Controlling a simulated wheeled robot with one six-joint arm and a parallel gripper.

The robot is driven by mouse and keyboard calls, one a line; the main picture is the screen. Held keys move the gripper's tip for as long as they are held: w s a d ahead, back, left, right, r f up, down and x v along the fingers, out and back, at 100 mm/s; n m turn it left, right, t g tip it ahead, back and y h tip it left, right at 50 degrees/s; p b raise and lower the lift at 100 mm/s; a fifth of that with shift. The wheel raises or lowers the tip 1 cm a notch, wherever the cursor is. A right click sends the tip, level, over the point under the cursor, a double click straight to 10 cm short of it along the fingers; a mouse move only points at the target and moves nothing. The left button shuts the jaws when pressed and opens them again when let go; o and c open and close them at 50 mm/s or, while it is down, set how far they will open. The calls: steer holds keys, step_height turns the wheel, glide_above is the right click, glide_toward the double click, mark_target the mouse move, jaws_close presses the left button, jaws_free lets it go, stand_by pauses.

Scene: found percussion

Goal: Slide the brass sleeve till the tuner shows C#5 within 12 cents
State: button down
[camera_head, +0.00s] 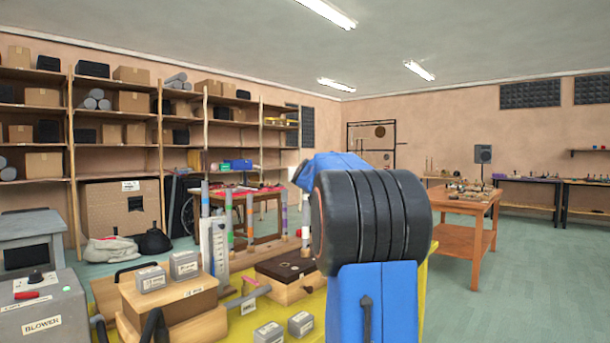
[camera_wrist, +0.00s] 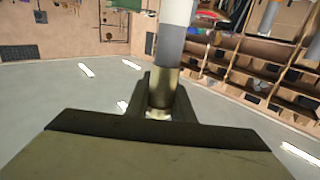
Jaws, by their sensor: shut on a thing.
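In the wrist view, my gripper (camera_wrist: 163,95) is shut on the brass sleeve (camera_wrist: 163,86), with a dark finger on each side of it. The sleeve sits around the end of a grey and white tube (camera_wrist: 173,40). In the head view my arm hides the gripper, and I cannot make out the sleeve. Several upright grey tubes with coloured bands stand there, one with a green band (camera_head: 229,212) and one with a purple band (camera_head: 284,212). A white scale board (camera_head: 214,250) stands among them. I cannot make out a tuner display or its reading in either view.
A grey box labelled BLOWER (camera_head: 42,318) stands at lower left. Beside it are a wooden box (camera_head: 170,300) carrying grey blocks, and a dark-topped wooden box (camera_head: 292,283). A wooden table (camera_head: 464,208) stands to the right. Open floor (camera_head: 490,290) lies at lower right.

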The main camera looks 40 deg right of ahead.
steer(key=shift+r, duration=0.1)
steer(key=c, duration=1.5)
jaws_free()
steer(key=shift+o, duration=0.2)
steer(key=shift+s, duration=0.1)
steer(key=v, duration=1.7)
steer(key=shift+a, duration=0.2)
